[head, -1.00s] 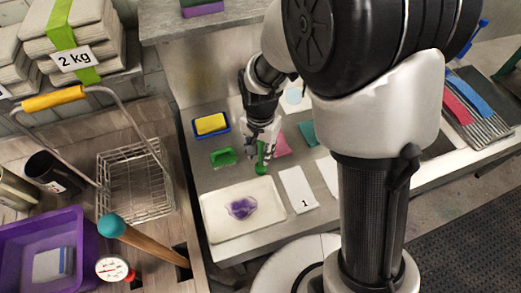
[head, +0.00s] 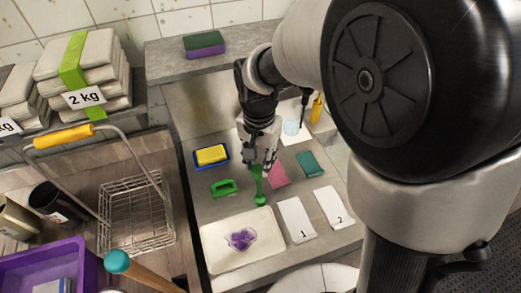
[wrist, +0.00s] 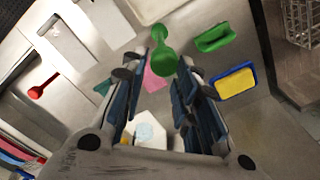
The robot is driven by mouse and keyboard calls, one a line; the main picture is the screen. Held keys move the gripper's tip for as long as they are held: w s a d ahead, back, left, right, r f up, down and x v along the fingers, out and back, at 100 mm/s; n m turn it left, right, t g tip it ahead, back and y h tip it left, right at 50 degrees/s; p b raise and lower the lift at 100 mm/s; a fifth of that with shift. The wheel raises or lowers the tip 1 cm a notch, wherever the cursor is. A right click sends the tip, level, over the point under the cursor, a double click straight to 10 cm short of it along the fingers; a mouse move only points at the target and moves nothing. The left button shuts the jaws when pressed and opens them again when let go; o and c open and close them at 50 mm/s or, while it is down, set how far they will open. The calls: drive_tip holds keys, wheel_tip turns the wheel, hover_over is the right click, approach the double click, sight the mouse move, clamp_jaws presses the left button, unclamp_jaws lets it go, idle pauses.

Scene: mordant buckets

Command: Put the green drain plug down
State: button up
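The green drain plug (head: 260,188) shows just below my gripper (head: 262,165) in the head view, over the grey worktop behind the cream tray (head: 215,255). In the wrist view the plug (wrist: 164,60) shows at the mouth between the fingertips, a rounded part nearer me and a narrower end beyond. My gripper (wrist: 163,72) is open, with its fingers spread to either side of the plug. I cannot tell whether the plug stands upright or is tilted.
A purple item (head: 240,239) lies in the tray. A green holder (head: 223,188), a yellow sponge in a blue dish (head: 211,155), a pink cloth (head: 277,174), a teal cloth (head: 310,164) and cards 1 (head: 296,219) and 2 (head: 333,207) lie around. A wire basket (head: 137,220) stands left.

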drive_tip(key=s+d+r+n+t, duration=0.2)
drive_tip(key=s+d+r+n, duration=0.1)
drive_tip(key=s+d+r, duration=0.3)
drive_tip(key=s+d+r+n+t, duration=0.2)
drive_tip(key=s+d+r, duration=0.4)
drive_tip(key=s, duration=0.5)
drive_tip(key=shift+r+n+t, duration=0.3)
drive_tip(key=shift+r+n, duration=0.1)
drive_tip(key=shift+w, duration=0.1)
